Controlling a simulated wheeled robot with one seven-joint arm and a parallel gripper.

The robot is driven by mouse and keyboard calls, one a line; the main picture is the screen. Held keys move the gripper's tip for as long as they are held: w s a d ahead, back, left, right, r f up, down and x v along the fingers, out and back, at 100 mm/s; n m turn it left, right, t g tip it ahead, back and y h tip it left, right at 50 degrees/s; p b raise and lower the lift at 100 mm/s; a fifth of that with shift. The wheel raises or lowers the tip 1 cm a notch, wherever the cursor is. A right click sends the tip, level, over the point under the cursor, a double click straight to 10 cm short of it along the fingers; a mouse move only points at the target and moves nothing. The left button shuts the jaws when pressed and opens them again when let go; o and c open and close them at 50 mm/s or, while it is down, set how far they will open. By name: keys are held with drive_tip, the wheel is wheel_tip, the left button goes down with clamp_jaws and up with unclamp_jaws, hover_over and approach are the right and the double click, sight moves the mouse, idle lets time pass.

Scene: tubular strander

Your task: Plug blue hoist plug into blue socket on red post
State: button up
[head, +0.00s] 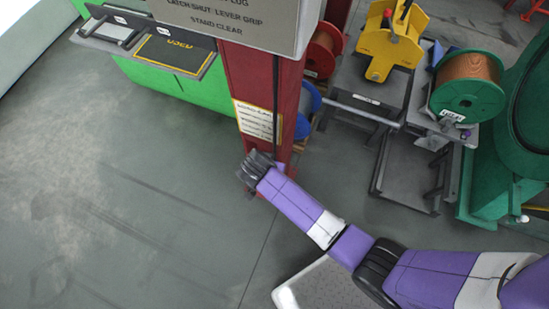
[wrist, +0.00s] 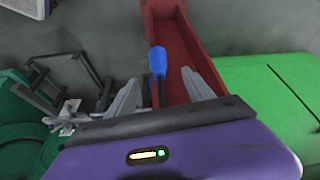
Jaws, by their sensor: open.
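The blue hoist plug (wrist: 157,62) hangs on a dark cable in front of the red post (wrist: 195,55) in the wrist view. My gripper (wrist: 160,77) is open, with its two grey fingers spread. In that view the plug lies between and just beyond the fingertips; I cannot tell how far in depth. The red post (head: 262,90) stands left of centre in the head view, with my gripper (head: 256,172) low at its front. The plug is hidden there by my wrist. I cannot make out the blue socket in either view.
A sign (head: 240,22) covers the upper post and a yellow-edged label (head: 258,120) sits lower. A green cabinet (head: 180,90) stands behind left. A blue spool (head: 305,110), a copper wire spool (head: 467,85) and machine frames are to the right. Floor at left is clear.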

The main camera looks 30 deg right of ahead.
drive_tip(key=shift+x, duration=1.3)
drive_tip(key=shift+s+b+x, duration=0.15)
drive_tip(key=shift+b+x, duration=0.05)
drive_tip(key=shift+x, duration=1.1)
drive_tip(key=shift+s+b+x, duration=0.15)
drive_tip(key=shift+b+x, duration=0.05)
drive_tip(key=shift+x, duration=1.1)
drive_tip(key=shift+d, duration=0.15)
clamp_jaws()
